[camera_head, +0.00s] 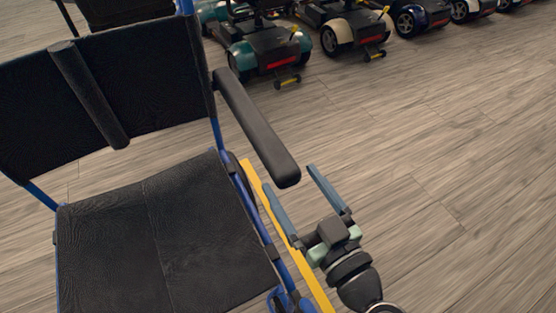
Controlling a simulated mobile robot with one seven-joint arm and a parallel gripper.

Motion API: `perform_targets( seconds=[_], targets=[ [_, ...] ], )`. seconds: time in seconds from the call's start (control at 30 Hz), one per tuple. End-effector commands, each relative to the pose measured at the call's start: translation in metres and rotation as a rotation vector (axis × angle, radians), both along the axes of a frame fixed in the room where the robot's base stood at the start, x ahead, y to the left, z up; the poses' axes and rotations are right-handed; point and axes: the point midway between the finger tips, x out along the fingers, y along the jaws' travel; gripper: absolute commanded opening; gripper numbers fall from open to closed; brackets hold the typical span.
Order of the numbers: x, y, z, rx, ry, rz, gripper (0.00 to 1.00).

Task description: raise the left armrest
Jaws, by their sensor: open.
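A wheelchair with a black seat (150,240), black backrest (160,75) and blue frame stands at the left, front towards me. Its left armrest (255,125), on the picture's right, is a long black pad. It runs from the backrest post forward and down in the picture, beside the seat. My gripper (291,178) is open, its two blue-grey fingers pointing at the pad's front end. The pad's end appears between the fingertips in the picture. Whether they are at the same height or touching, I cannot tell.
Another black padded bar (88,95) crosses in front of the backrest. A yellow floor strip (312,285) runs under my gripper beside the chair. A row of mobility scooters (270,50) stands at the back. The wooden floor on the right is clear.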

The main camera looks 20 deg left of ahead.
Motion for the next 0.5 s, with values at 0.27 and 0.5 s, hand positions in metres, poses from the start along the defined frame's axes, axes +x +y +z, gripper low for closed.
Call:
perform_targets(
  seconds=[0.27,0.5],
  targets=[
    [0.03,0.039,0.0,-0.001,-0.001,0.002,0.9],
    [0.039,0.05,0.0,-0.001,-0.001,0.0,0.9]
  ],
)
